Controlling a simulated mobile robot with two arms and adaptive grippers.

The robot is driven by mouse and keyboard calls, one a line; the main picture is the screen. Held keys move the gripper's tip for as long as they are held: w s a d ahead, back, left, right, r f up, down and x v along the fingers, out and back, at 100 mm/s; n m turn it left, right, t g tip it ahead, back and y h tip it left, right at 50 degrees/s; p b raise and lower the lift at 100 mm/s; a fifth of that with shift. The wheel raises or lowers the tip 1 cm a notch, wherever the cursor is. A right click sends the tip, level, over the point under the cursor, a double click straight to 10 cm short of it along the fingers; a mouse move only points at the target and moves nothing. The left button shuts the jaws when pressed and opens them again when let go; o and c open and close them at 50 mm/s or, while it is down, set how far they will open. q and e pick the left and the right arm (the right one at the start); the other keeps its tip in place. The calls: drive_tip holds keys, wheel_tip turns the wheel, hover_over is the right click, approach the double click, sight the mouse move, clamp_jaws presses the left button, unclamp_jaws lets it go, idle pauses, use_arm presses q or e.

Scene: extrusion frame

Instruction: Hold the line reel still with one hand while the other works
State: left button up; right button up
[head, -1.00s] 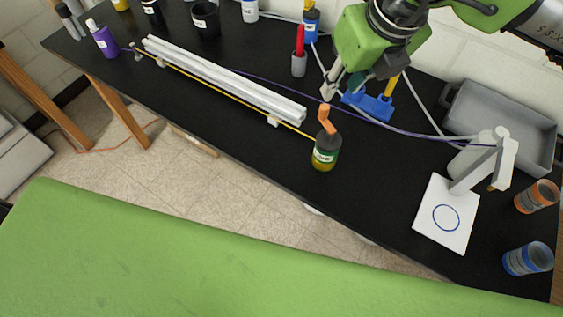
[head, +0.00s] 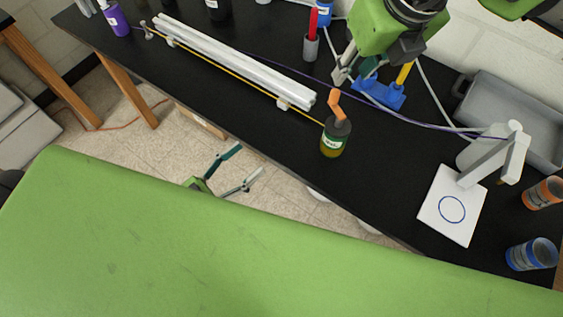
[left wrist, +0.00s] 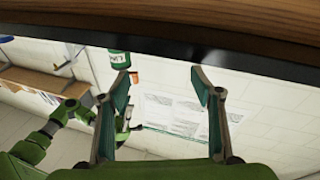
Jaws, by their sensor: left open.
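The line reel (head: 336,139) is a dark, bottle-shaped body with a green label, yellowish base and tilted orange crank. It stands near the front edge of the black table, and a yellow line (head: 230,82) runs from it to the far left. My left gripper (head: 247,160) is open and empty beyond the table's front edge, left of and apart from the reel. The left wrist view shows its spread fingers (left wrist: 161,82) and the reel (left wrist: 118,62) upside down beyond them. My right gripper (head: 345,76) hangs behind the reel, beside the blue stand; its opening is unclear.
White rails (head: 235,60) lie along the line. A red marker stands in a grey cup (head: 311,47). The blue stand (head: 380,93), grey bin (head: 515,115), white dispenser (head: 490,160) and circle-marked card (head: 452,207) are to the right.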

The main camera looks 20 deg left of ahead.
use_arm(q)
wheel_tip(320, 180, up, 3)
drive_tip(key=d+h, duration=0.1)
drive_tip(key=d, duration=0.1)
drive_tip(key=m+g+h, duration=0.1)
drive_tip(key=m+g, duration=0.3)
approach(324, 145)
drive_tip(key=x, duration=1.2)
drive_tip(key=shift+w+d+f, duration=0.1)
drive_tip(key=shift+w+d, duration=0.05)
drive_tip(key=shift+w, duration=0.05)
drive_tip(key=c, duration=1.3)
